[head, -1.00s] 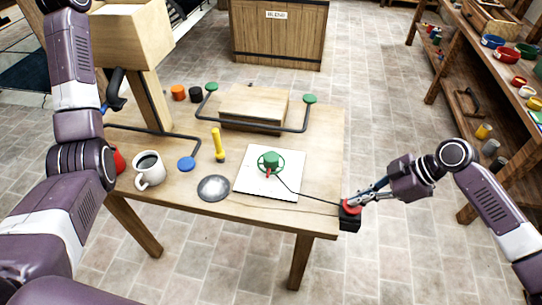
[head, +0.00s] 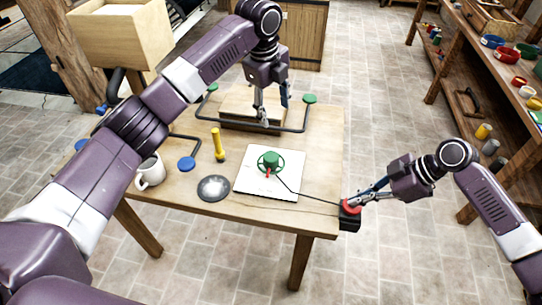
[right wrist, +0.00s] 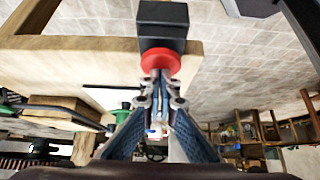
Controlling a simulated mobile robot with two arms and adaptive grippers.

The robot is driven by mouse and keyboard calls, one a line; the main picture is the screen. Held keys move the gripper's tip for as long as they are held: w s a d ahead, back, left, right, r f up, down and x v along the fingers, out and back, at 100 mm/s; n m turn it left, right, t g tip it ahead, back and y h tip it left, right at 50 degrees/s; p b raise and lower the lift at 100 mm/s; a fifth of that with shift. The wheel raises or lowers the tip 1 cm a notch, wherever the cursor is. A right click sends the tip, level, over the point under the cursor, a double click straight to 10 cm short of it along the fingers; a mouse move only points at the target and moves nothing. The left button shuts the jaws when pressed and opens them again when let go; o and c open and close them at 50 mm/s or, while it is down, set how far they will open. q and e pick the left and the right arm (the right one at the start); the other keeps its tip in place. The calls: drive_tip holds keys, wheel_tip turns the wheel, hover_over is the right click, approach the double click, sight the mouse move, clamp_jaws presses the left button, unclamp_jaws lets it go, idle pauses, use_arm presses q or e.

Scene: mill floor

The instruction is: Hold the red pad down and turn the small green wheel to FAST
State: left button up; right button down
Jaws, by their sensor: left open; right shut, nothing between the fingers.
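The small green wheel (head: 271,161) sits on a white plate (head: 287,187) on the table, with a red pointer at its front side. Any lettering is too small to read. The red pad (head: 347,208) is on a black box at the table's front right corner; it also shows in the right wrist view (right wrist: 160,60). My right gripper (head: 357,202) is shut and empty, its fingertips against the red pad. How far the pad is pressed I cannot tell. My left gripper (head: 270,112) is open and empty, pointing down above the wooden block, behind the wheel.
A yellow upright handle (head: 218,145), a grey disc (head: 213,189), a blue knob (head: 186,164) and a mug (head: 150,173) stand left of the plate. A wooden block (head: 237,105) with a dark bar around it lies behind. A cable runs from the plate to the black box.

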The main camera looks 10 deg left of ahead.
sight(271, 156)
use_arm(q)
drive_tip(key=s+f+m, duration=0.1)
drive_tip(key=f, duration=0.3)
drive_tip(key=s+f+g, duration=0.1)
drive_tip(key=s+f, duration=0.1)
drive_tip(key=f, duration=0.3)
drive_tip(key=s+f+m+g+y, duration=0.1)
drive_tip(key=f, duration=0.4)
drive_tip(key=shift+s+f+m, duration=0.15)
drive_tip(key=shift+s+m, duration=0.05)
drive_tip(key=shift+m, duration=0.1)
drive_tip(key=c, duration=1.2)
